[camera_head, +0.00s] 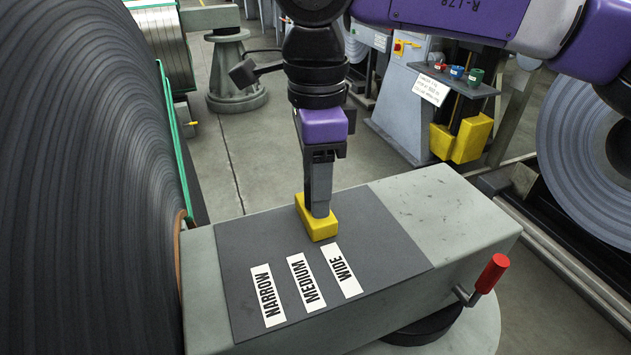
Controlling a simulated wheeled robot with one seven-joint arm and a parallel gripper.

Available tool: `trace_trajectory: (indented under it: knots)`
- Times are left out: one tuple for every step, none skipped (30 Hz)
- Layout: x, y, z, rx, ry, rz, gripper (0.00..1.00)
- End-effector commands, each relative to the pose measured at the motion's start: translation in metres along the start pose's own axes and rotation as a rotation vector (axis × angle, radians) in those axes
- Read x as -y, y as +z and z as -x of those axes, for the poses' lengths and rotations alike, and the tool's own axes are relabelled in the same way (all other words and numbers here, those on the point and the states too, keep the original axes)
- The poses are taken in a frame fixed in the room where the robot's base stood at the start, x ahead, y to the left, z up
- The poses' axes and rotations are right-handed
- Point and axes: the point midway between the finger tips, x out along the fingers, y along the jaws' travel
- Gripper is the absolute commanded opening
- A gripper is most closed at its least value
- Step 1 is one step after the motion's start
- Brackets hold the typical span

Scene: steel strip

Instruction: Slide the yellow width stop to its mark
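The yellow width stop (314,226) is a small block on the dark grey plate (255,240) on top of a grey housing. It sits just behind the white WIDE label (342,271), roughly in line with it. The MEDIUM label (306,283) and the NARROW label (267,295) lie to the left. My gripper (319,214) points straight down at the stop, its fingertips at the top of the block. The fingers overlap from this side, so I cannot tell whether they are closed on it.
A large steel coil (85,180) fills the left side, close to the housing (440,215). A red-handled crank (490,275) sticks out at the housing's right front. Another coil (585,150) stands at right. A shelf with coloured cups (456,72) is behind.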

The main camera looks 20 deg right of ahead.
Motion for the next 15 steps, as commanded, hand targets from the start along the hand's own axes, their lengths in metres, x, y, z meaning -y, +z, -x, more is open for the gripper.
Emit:
trace_trajectory:
  knots:
    - [0.000,0.000,0.000,0.000,0.001,0.000,0.50]
    - [0.000,0.000,0.000,0.000,0.001,0.000,0.50]
    - [0.000,0.000,0.001,0.000,0.000,0.001,0.50]
    - [0.000,0.000,0.002,0.000,0.000,0.000,0.50]
    - [0.000,0.000,0.004,0.000,0.000,0.000,0.50]
    - [0.000,0.000,0.008,0.000,0.000,0.000,0.50]
    - [0.000,0.000,0.012,-0.001,0.000,0.000,0.50]
    - [0.000,0.000,0.016,-0.001,-0.001,0.000,0.50]
    - [0.001,0.000,0.023,-0.001,-0.002,0.000,0.50]
    - [0.001,0.000,0.028,0.000,-0.003,0.000,0.50]
    - [0.001,0.000,0.034,0.001,-0.002,0.000,0.50]
    - [0.001,0.000,0.040,0.000,-0.002,0.000,0.50]
    - [0.001,0.000,0.045,-0.001,-0.002,0.000,0.50]
    - [0.000,0.000,0.050,-0.001,-0.002,0.000,0.50]
    - [0.000,0.000,0.056,0.000,-0.001,0.000,0.50]
